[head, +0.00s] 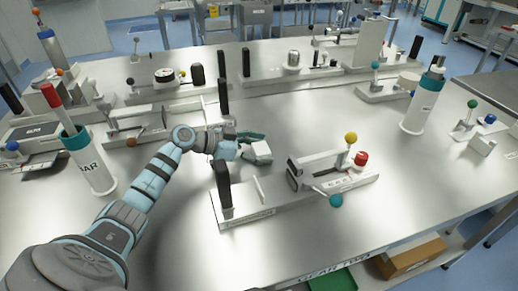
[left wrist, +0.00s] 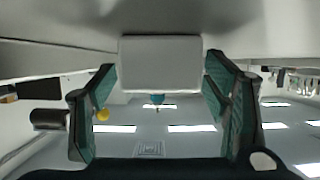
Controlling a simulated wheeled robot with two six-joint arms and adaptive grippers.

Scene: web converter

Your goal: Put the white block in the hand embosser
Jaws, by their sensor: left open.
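The white block (head: 258,153) is a small pale block at my left gripper (head: 250,144), just behind the left part of the nearest bench device. In the left wrist view the block (left wrist: 160,63) shows as a pale rectangle at the far end of the gap between the two green-padded fingers (left wrist: 160,105). The fingers stand apart, with gaps beside the block. The nearest device (head: 235,218), perhaps the hand embosser, has a pale base, a black upright grip, and yellow, red and teal knobs. Its label is too small to read. My right gripper is out of view.
A white-and-teal cylinder with a red-topped tool (head: 92,170) stands left, beside my arm. Another cylinder (head: 421,105) stands right. Several knobbed devices line the back of the metal bench (head: 400,230). The bench right of the nearest device is clear.

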